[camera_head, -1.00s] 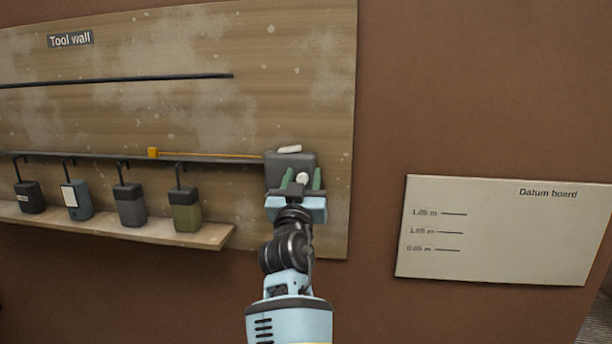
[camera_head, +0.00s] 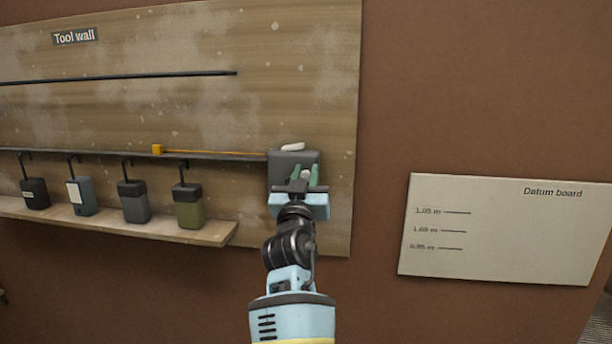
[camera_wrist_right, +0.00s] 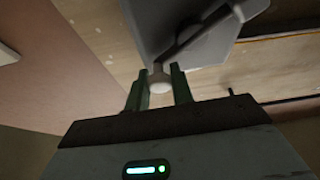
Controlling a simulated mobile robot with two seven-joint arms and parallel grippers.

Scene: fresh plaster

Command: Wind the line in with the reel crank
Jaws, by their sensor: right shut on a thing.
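The reel (camera_head: 284,162) is a dark grey box at the right end of a shelf line on the tool wall. A thin orange line (camera_head: 215,153) runs left from it to a small orange block (camera_head: 157,149). My right gripper (camera_head: 304,174) is at the reel's front, its green fingers shut on the pale round crank knob (camera_wrist_right: 159,84). In the right wrist view the grey crank arm (camera_wrist_right: 200,38) runs from the knob up and right to a hub on the reel (camera_wrist_right: 165,20). My left gripper is out of view.
A white piece (camera_head: 293,147) shows at the reel's top. Several dark, blue and green containers (camera_head: 133,203) hang from hooks over a wooden ledge (camera_head: 215,233), left of my arm. A datum board (camera_head: 500,235) is on the brown wall at right. The wall between is bare.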

